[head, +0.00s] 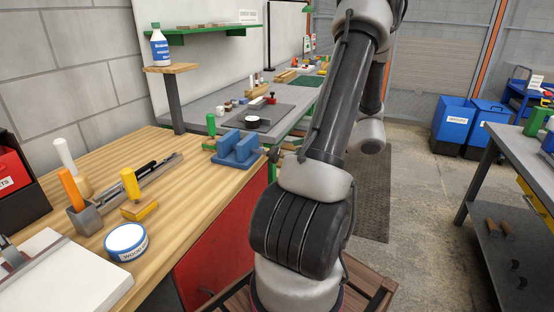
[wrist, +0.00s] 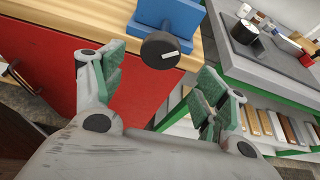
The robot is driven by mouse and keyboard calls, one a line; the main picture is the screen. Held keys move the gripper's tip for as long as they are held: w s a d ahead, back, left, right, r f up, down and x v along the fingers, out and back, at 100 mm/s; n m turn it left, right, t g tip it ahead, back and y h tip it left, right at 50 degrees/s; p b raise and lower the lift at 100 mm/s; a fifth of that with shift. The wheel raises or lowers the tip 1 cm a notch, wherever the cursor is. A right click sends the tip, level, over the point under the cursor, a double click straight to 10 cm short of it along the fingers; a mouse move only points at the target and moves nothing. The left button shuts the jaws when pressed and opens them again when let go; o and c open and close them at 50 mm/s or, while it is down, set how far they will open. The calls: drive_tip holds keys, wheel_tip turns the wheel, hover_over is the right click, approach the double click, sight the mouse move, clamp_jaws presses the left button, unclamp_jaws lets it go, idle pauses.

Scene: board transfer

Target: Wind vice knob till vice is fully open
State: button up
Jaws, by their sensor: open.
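The blue vice (head: 237,148) sits at the right edge of the wooden bench (head: 190,190). In the head view its two upright jaws stand close together with a narrow gap between. In the wrist view part of the vice (wrist: 172,15) shows at the top. Its round dark knob (wrist: 160,50) with a white mark sticks out past the bench edge. My gripper (wrist: 161,82) is open, with one green-padded finger low on each side of the knob. The knob lies a little beyond the fingertips, centred between them, and I see no contact. In the head view my arm hides the gripper.
A red cabinet front (wrist: 55,65) drops below the bench edge. A grey workbench (wrist: 265,65) with green edging stands to the right. On the wooden bench are a tool holder (head: 86,218), a wood glue tin (head: 126,240) and a green-handled tool (head: 211,125) close by the vice.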

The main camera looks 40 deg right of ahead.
sight(277, 155)
drive_tip(key=shift+w+a+f, duration=0.15)
drive_tip(key=shift+w+a, duration=0.1)
drive_tip(key=shift+w, duration=0.3)
drive_tip(key=x, duration=0.6)
drive_tip(key=shift+w+a, duration=0.15)
drive_tip(key=shift+w, duration=0.2)
drive_tip(key=c, duration=1)
